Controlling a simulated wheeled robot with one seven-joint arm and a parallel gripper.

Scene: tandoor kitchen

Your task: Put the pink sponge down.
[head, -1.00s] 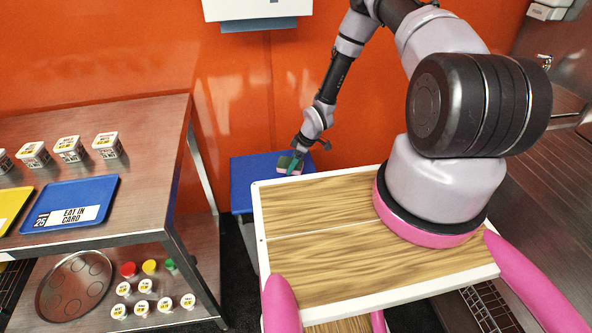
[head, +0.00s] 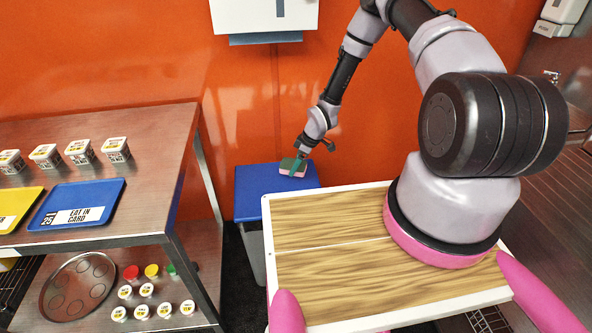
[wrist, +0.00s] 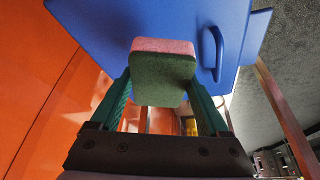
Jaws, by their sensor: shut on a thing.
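The pink sponge (wrist: 164,70), pink with a green scouring side, is held in my gripper (wrist: 160,97). The teal fingers are shut on its two sides. In the head view the sponge (head: 287,173) is over the blue lid (head: 252,190) of a grey bin, beside the orange wall. In the wrist view the blue lid (wrist: 105,30) with its handle lies beyond the sponge. I cannot tell whether the sponge touches the lid.
A steel table (head: 150,150) at left carries labelled tubs, a blue tray (head: 110,190) and a yellow tray (head: 12,205). Its lower shelf holds a round pan (head: 48,305) and several small jars. A white dispenser (head: 235,15) hangs above the bin.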

